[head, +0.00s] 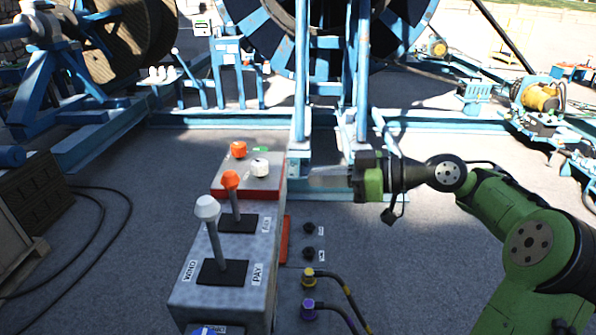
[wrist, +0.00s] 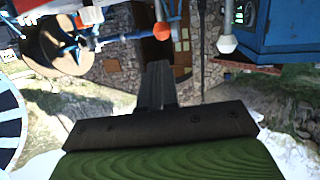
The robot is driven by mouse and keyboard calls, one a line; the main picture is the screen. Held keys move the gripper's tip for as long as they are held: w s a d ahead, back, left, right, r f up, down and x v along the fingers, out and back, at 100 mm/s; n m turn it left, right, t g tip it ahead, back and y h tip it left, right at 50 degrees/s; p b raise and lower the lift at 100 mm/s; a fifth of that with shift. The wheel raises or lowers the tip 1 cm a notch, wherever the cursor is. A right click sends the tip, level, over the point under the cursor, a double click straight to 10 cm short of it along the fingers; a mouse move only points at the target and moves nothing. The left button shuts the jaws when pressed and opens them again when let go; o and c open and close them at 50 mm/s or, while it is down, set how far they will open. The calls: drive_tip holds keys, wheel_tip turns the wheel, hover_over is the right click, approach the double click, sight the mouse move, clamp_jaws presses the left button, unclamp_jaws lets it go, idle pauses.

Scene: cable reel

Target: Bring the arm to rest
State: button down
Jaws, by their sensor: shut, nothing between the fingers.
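My green arm (head: 535,245) reaches in from the right in the head view. My gripper (head: 314,178) points left, beside the right side of the control console's far end. Its fingers look blurred there. In the wrist view my gripper (wrist: 157,68) has its dark fingers together, with nothing held between them. It appears apart from the console's knobs and levers.
The grey console (head: 186,296) carries a white-knobbed lever (head: 208,208), an orange-knobbed lever (head: 230,181), an orange button (head: 238,150) and a white button (head: 260,167). Cables plug in at its lower right. Blue reel frames (head: 200,118) stand behind. Floor at right is open.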

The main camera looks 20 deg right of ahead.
drive_tip(key=s+a+f+m+g+h, duration=0.3)
drive_tip(key=s+a+f+m+h, duration=0.15)
drive_tip(key=a+f+h, duration=0.55)
drive_tip(key=s+d+m+h, duration=0.1)
drive_tip(key=s+d+m, duration=0.2)
drive_tip(key=s, duration=0.7)
drive_tip(key=s+d+f+m+t+h, duration=0.1)
drive_tip(key=s+m, duration=0.4)
drive_tip(key=s, duration=0.5)
drive_tip(key=shift+d+h, duration=0.8)
drive_tip(key=shift+d, duration=0.3)
drive_tip(key=shift+d, duration=0.1)
